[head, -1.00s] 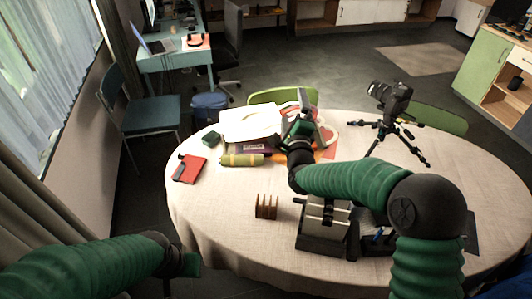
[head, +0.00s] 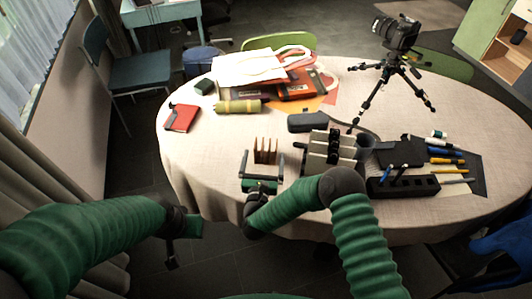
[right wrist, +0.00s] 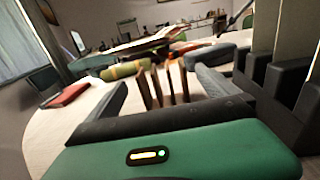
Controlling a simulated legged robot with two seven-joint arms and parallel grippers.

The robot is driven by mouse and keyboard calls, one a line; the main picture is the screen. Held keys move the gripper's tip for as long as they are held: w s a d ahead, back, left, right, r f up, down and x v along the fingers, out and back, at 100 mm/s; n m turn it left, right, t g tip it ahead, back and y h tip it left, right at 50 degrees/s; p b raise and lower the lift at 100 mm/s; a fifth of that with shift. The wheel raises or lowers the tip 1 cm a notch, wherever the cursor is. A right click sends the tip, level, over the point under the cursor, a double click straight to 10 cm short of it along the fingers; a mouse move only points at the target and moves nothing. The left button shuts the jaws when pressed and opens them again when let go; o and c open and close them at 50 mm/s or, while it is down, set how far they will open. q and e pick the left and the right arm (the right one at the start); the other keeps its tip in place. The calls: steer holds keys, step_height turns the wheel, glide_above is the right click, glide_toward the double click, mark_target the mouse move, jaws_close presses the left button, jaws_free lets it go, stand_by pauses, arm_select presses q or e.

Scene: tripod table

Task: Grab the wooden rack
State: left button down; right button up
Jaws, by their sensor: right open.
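The wooden rack (head: 266,145), a small brown piece with upright slats, stands on the round table near its front edge. My right gripper (head: 262,160) is open, low in front of the rack, with one finger to each side of it in the picture. In the right wrist view the rack (right wrist: 166,88) shows between the two spread fingers (right wrist: 165,95), beyond the palm. I see no contact; the rack's lower part is partly hidden there. My left gripper (head: 185,232) hangs left of the table's front edge; its jaws are not clear.
A black holder with light slabs (head: 330,147) stands close right of the rack. Behind are a green-yellow cylinder (head: 238,106), a red notebook (head: 181,118) and a dark case (head: 307,122). A camera tripod (head: 392,75) stands back right. The cloth left of the rack is clear.

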mark_target(266, 157)
steer(key=w, duration=0.6)
steer(key=shift+d+f, duration=0.1)
steer(key=shift+d, duration=0.25)
steer(key=shift+s, duration=0.1)
steer(key=c, duration=1.6)
